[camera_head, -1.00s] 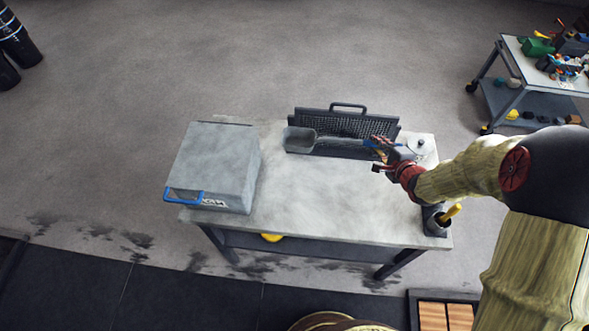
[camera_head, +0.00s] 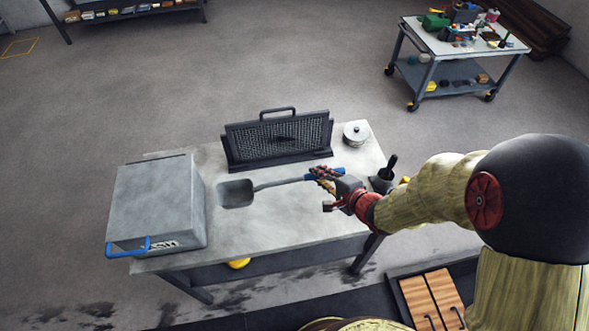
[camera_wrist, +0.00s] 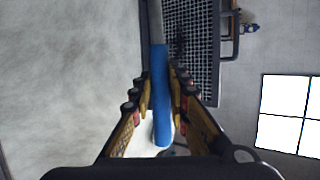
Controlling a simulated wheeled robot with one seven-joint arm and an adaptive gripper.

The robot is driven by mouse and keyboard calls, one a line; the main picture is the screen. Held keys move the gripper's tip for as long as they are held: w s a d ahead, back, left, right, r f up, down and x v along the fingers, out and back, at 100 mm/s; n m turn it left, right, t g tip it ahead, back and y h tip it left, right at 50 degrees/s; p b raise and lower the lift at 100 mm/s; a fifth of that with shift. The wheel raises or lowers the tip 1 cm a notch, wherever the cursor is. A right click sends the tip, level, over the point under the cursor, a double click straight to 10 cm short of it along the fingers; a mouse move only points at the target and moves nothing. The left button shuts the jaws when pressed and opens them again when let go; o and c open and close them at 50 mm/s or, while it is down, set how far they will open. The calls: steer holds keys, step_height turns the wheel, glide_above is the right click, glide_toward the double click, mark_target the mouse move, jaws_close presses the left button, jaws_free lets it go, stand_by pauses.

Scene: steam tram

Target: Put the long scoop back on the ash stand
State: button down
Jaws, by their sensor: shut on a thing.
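The long scoop has a grey pan (camera_head: 236,193), a thin grey shaft and a blue grip (camera_wrist: 161,95). My gripper (camera_head: 326,183) is shut on the blue grip, with its fingers on both sides of it in the wrist view. The scoop points left over the grey-topped table (camera_head: 285,225), between the box and my gripper. I cannot tell whether the pan touches the top. No thing is clearly marked as the ash stand; this table carries a grey box (camera_head: 157,205) with lettering like "ASH" and a blue handle.
A dark mesh screen (camera_head: 278,139) with a top handle stands upright at the table's back. A laden trolley (camera_head: 454,75) stands farther back. The table's front middle is clear.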

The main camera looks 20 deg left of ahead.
steer(key=shift+w+a+f+b, duration=0.95)
steer(key=shift+w+a+f, duration=0.15)
steer(key=shift+w+f, duration=0.85)
steer(key=shift+w+a+f+b, duration=1)
steer(key=shift+w+f, duration=0.6)
steer(key=shift+f, duration=0.55)
steer(key=shift+w+a+f+b, duration=0.9)
steer(key=shift+w+a+f, duration=0.25)
steer(key=shift+w+f, duration=0.8)
steer(key=shift+s+f, duration=0.15)
steer(key=shift+f, duration=0.1)
steer(key=c, duration=1.7)
jaws_free()
